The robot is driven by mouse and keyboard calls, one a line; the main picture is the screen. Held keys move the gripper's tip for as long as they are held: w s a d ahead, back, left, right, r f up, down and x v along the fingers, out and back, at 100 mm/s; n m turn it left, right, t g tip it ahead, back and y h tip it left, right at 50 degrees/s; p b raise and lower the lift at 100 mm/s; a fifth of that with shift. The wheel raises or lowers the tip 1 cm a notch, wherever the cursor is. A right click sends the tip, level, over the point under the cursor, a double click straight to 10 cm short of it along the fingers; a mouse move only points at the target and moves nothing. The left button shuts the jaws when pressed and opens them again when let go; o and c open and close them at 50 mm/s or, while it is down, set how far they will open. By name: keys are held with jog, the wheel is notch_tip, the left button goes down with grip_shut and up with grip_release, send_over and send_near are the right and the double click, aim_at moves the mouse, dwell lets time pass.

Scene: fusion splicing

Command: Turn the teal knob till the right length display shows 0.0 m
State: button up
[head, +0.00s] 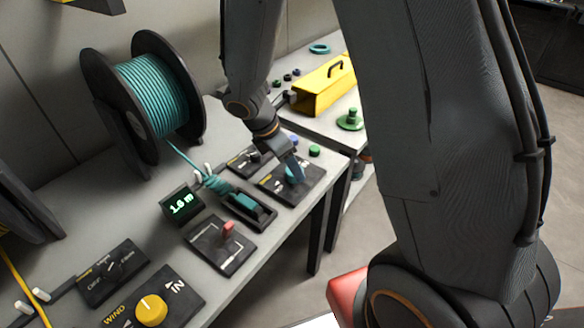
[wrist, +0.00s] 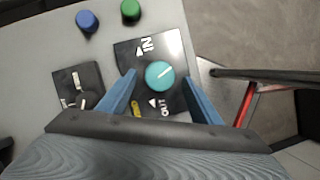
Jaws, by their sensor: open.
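The teal knob (wrist: 160,76) sits on a black panel (wrist: 126,52) marked IN and OUT; its white pointer line shows in the wrist view. My gripper (wrist: 160,78) is open, with its blue fingers on either side of the knob, and I cannot tell whether they touch it. In the head view my gripper (head: 291,172) is over the knob (head: 291,178) and partly hides it. The right length display (head: 181,204) reads about 1.6 m in green digits.
A teal cable spool (head: 152,95) stands at the back left, its cable running to a black holder (head: 262,216). Blue (wrist: 88,21) and green (wrist: 130,9) buttons lie beside the panel. A yellow box (head: 318,92) is on the far table.

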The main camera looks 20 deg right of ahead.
jog(key=shift+x, duration=1.1)
jog(key=c, duration=1.1)
jog(key=shift+m, duration=0.3)
